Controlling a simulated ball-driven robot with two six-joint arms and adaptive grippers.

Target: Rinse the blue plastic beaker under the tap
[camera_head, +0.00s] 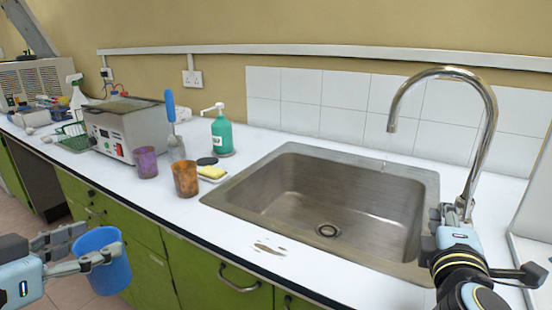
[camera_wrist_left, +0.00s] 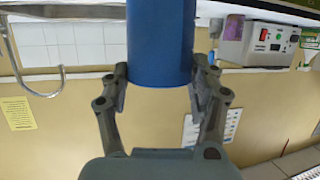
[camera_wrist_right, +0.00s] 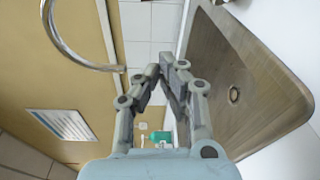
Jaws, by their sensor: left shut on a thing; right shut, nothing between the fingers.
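The blue plastic beaker (camera_head: 103,268) is held at the lower left, in front of the counter and clear of it. My left gripper (camera_head: 100,243) is shut on the beaker's sides; the left wrist view shows the blue wall (camera_wrist_left: 160,45) between both fingers. The beaker's inside is hidden. The chrome tap (camera_head: 487,120) arches over the steel sink (camera_head: 270,203) at the right. A thin, faint streak hangs below its spout, perhaps water. My right gripper (camera_head: 447,213) is by the tap's base, its fingers closed with nothing between them; the tips also meet in the right wrist view (camera_wrist_right: 163,72).
A heated bath (camera_head: 125,130) and a green rack (camera_head: 73,138) are further left. The front counter strip is mostly clear.

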